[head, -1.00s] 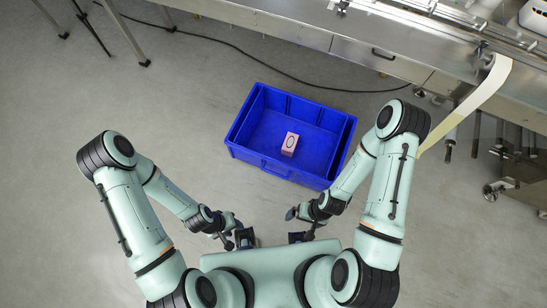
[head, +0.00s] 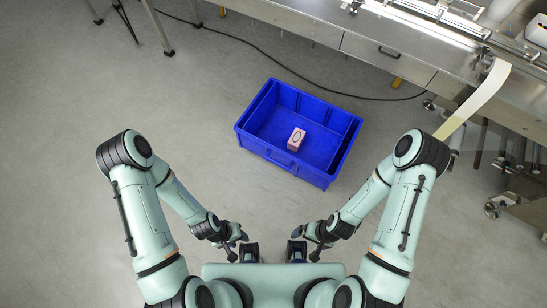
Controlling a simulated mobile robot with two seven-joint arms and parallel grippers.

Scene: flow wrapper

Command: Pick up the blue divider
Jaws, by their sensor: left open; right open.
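A blue crate (head: 263,148) stands on the floor ahead of me, turned at an angle. What looks like the blue divider (head: 342,139) is an upright panel inside it near the right wall; its colour matches the crate, so its edges are hard to make out. My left gripper (head: 249,252) and my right gripper (head: 297,250) are both open, close to my body on the near side of the crate. Both are well apart from the crate and hold nothing visible.
A dark cable (head: 275,62) crosses the floor behind the crate. The floor to the left is clear.

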